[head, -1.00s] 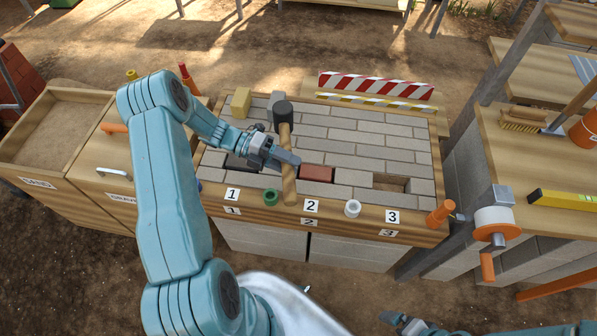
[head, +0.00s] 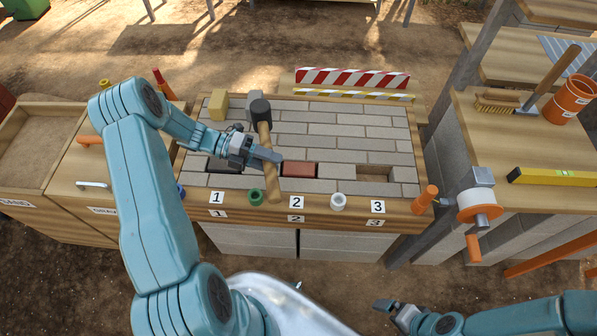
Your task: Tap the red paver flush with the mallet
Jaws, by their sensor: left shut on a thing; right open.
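The red paver (head: 299,170) sits in the grey paving above label 2; I cannot tell how far it stands proud. My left gripper (head: 262,153) is shut on the mallet (head: 268,165), gripping its wooden handle. The mallet's dark head (head: 260,108) points away from me and the handle end toward me, just left of the red paver. My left gripper hides part of the paving. My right gripper (head: 389,308) is open and empty at the bottom, in front of the bench.
A dark slot (head: 223,166) lies above label 1 and an empty recess (head: 374,173) above label 3. A yellow block (head: 218,105) stands at the back left. A green knob (head: 256,197) and a white knob (head: 338,202) sit along the front edge. A striped barrier (head: 352,78) stands behind.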

